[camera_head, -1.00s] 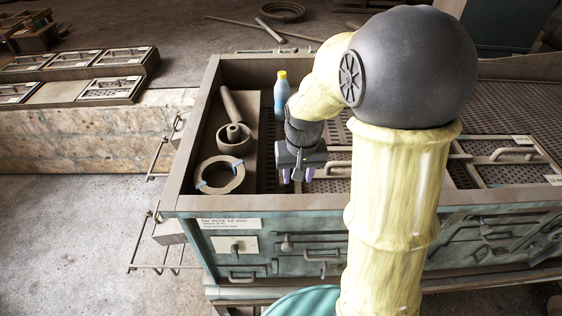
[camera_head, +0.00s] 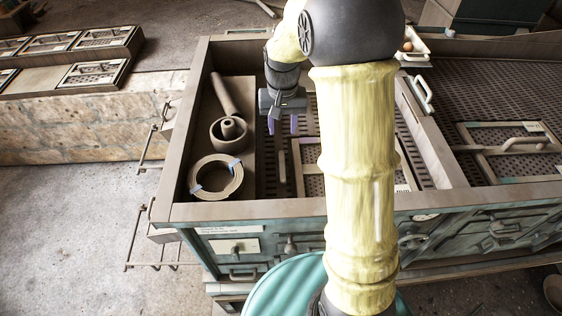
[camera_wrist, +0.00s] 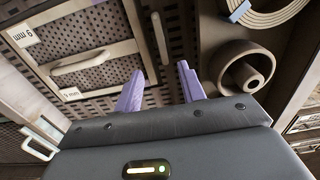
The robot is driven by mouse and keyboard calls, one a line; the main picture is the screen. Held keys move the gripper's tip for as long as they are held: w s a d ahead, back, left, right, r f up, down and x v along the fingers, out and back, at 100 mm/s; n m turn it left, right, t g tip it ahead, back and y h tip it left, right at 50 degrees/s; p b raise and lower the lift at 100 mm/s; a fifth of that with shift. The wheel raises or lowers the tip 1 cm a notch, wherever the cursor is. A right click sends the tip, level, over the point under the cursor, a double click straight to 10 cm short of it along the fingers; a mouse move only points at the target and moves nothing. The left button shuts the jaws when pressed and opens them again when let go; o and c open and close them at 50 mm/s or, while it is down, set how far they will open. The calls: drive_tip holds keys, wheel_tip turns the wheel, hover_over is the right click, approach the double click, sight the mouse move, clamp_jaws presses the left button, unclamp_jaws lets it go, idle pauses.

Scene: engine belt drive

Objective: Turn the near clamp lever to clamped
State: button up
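A narrow brown upright bar (camera_head: 282,166), which looks like a clamp lever, stands in the bin just in front of my gripper (camera_head: 283,125). In the wrist view a bar of the same kind (camera_wrist: 160,38) lies beyond my gripper (camera_wrist: 161,72), in line with the gap between the purple fingers. The fingers are apart with nothing between them and do not appear to touch the bar. I cannot tell for certain that this is the near clamp lever, or how it is set. A white handle (camera_head: 422,95), also in the wrist view (camera_wrist: 38,143), is on the right divider.
A ring coil (camera_head: 216,177), a cup-shaped part (camera_head: 229,135) and a rod (camera_head: 223,95) lie at the bin's left. A perforated plate with a handle (camera_wrist: 85,62) is beside the bar. My arm hides part of the bin. Another handled plate (camera_head: 510,146) lies right.

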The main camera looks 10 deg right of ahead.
sight(282, 169)
drive_tip(key=shift+s, duration=0.15)
wheel_tip(282, 169, down, 17)
drive_tip(key=p, duration=0.4)
drive_tip(key=shift+f, duration=0.2)
drive_tip(key=shift+c, duration=0.2)
clamp_jaws()
